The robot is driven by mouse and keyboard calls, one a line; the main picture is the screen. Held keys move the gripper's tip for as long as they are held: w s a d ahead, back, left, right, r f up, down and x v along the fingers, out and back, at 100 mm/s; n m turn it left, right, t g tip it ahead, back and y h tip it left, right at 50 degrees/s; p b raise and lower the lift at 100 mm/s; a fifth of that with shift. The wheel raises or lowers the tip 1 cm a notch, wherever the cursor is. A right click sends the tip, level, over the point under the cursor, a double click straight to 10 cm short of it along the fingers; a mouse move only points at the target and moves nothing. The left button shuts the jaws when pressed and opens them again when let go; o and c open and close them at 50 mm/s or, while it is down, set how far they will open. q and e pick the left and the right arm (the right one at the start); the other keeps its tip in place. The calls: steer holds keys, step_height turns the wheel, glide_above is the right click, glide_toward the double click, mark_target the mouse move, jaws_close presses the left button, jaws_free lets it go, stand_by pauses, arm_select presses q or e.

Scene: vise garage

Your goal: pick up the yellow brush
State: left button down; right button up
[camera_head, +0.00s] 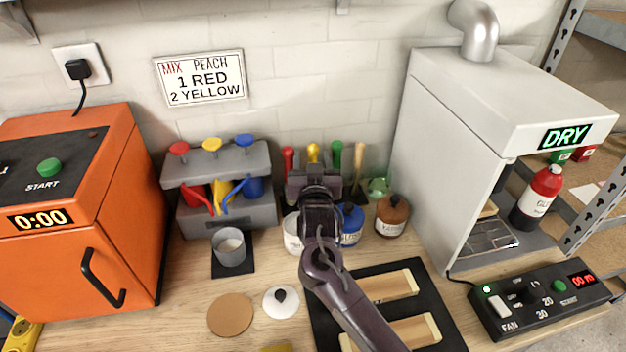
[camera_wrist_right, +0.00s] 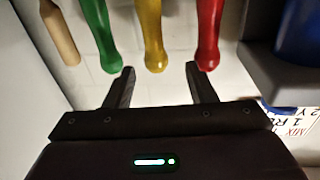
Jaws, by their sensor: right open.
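The yellow brush (camera_head: 313,152) stands upright at the back of the bench, between a red-handled brush (camera_head: 288,158) and a green-handled brush (camera_head: 337,154). Its lower part is hidden behind my right gripper (camera_head: 318,180) in the head view. In the right wrist view, the yellow handle (camera_wrist_right: 153,40) lies between and just beyond the two open fingers of my right gripper (camera_wrist_right: 162,88). The fingers hold nothing. The green handle (camera_wrist_right: 100,35) and the red handle (camera_wrist_right: 209,35) are on either side. My left gripper is not in view.
A plain wooden handle (camera_head: 359,157) stands right of the green one. A blue jar (camera_head: 350,226) and a brown jar (camera_head: 392,215) stand close by my right arm. A grey paint dispenser (camera_head: 226,212) is to the left, and a white drying cabinet (camera_head: 440,150) to the right.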

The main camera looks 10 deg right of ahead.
mark_target(314, 152)
steer(key=w, duration=0.2)
steer(key=w+d+p, duration=0.1)
steer(key=w, duration=0.1)
steer(key=shift+d, duration=0.1)
steer(key=shift+w, duration=0.3)
steer(key=c, duration=1)
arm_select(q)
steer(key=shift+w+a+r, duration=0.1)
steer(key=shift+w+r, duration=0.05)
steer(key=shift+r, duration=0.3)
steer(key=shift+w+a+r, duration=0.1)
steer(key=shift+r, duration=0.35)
arm_select(e)
steer(key=shift+c, duration=0.2)
steer(key=shift+r, duration=0.1)
